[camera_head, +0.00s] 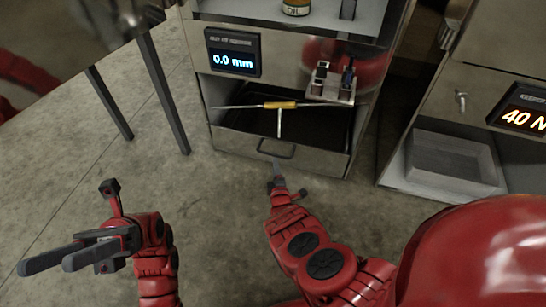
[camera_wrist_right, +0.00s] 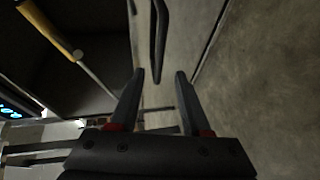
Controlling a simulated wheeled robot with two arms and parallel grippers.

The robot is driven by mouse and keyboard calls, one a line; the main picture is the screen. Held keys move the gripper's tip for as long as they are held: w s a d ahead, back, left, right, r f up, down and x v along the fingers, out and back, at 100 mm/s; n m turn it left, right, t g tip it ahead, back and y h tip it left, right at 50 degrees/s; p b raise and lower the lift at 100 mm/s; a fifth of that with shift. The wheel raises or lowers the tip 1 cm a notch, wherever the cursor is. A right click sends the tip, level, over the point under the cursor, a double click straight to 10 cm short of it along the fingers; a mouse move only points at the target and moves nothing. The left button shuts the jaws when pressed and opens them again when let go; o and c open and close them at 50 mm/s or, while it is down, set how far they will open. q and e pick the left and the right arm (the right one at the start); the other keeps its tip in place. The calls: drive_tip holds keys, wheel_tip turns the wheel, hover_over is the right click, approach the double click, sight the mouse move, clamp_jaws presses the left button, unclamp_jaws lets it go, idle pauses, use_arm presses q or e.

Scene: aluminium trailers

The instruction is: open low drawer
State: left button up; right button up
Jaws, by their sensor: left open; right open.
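The low drawer (camera_head: 325,162) of the metal cabinet has a grey front with a dark bar handle (camera_head: 290,153). A dark interior shows behind the front, so it stands at least partly open. My right gripper (camera_head: 276,166) is at the handle, its jaws open. In the right wrist view the handle (camera_wrist_right: 158,40) lies just ahead of and between the open fingertips (camera_wrist_right: 158,75); I cannot tell whether they touch. My left gripper (camera_head: 45,266) is open and empty, pointing left over the floor, away from the cabinet.
A yellow-handled T-shaped tool (camera_head: 280,105) lies across the drawer opening. A small rack (camera_head: 331,84) stands behind it. A display (camera_head: 233,53) reads 0.0 mm. At right is another cabinet with a grey bin (camera_head: 450,165). Table legs (camera_head: 160,85) stand at left; the floor between is clear.

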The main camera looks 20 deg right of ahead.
sight(273, 154)
use_arm(q)
drive_tip(key=s+a+m+t+y+b, duration=0.2)
drive_tip(key=s+a+m+t+y, duration=0.4)
drive_tip(key=s+t, duration=0.25)
use_arm(e)
drive_tip(key=b+x, duration=0.2)
drive_tip(key=x, duration=0.1)
drive_tip(key=b+x, duration=0.2)
drive_tip(key=x, duration=0.2)
drive_tip(key=shift+w+d+f+b, duration=0.1)
drive_tip(key=shift+w+f+b, duration=0.1)
drive_tip(key=shift+f+b, duration=0.1)
use_arm(q)
drive_tip(key=s+a+f+m+t, duration=0.1)
drive_tip(key=s+a+f+t, duration=0.3)
drive_tip(key=a+f, duration=0.1)
drive_tip(key=shift+s+a+f+t, duration=0.15)
drive_tip(key=shift+s+f+t, duration=0.2)
drive_tip(key=shift+f, duration=0.45)
use_arm(e)
drive_tip(key=shift+w+r, duration=0.2)
drive_tip(key=shift+w, duration=0.15)
drive_tip(key=shift+c, duration=0.2)
clamp_jaws()
